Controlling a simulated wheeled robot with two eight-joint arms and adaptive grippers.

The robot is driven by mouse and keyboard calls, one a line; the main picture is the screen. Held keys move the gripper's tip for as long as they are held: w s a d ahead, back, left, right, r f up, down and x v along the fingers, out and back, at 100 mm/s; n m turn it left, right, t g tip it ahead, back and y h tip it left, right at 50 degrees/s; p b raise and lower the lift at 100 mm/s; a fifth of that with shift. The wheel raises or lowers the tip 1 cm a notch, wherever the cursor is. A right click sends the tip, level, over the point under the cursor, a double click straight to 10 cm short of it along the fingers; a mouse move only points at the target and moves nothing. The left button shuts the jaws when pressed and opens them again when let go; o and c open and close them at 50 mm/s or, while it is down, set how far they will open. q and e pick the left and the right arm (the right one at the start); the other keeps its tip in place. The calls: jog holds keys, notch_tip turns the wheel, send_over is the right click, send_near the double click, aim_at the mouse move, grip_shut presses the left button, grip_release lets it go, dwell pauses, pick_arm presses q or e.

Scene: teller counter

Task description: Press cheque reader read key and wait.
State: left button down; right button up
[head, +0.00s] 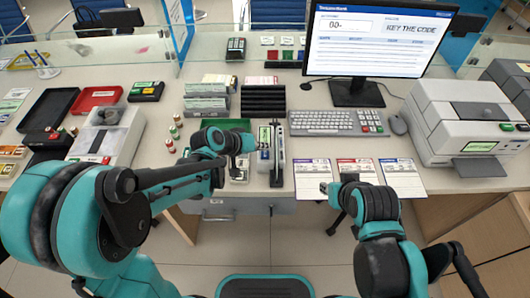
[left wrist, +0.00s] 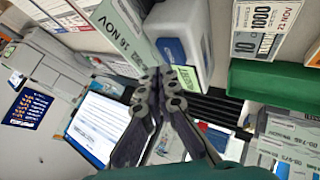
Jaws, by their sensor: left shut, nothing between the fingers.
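The cheque reader (head: 278,152) is a narrow grey-white device with a small lit green screen. It stands near the counter's front edge, in the middle of the head view. Its read key is too small to tell apart. My left gripper (head: 248,144) is beside the reader's left side, with its fingers together and empty. In the left wrist view the closed fingertips (left wrist: 162,78) are close to a white and blue body (left wrist: 176,40) and a pale green strip; contact cannot be told. My right gripper (head: 332,188) is low over the counter's front edge, by the printed slips; its fingers are unclear.
A keyboard (head: 323,122), monitor (head: 366,42) and mouse (head: 398,124) lie right of the reader. Three printed slips (head: 357,173) lie along the front edge. A printer (head: 455,128) stands at right. A green tray (head: 226,125) and stacked notes (head: 207,105) are behind my left gripper.

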aim_at(263, 154)
pick_arm(q)
jog(key=shift+f, duration=0.1)
dwell(0.6)
jog(key=shift+f+b, duration=0.35)
jog(key=shift+b, duration=0.05)
jog(key=shift+f+b, duration=0.45)
dwell(0.5)
jog(key=shift+r, duration=0.15)
jog(key=shift+r+p, duration=0.75)
jog(key=shift+r, duration=0.05)
notch_tip(263, 154, up, 5)
jog(key=p, duration=0.4)
dwell(0.4)
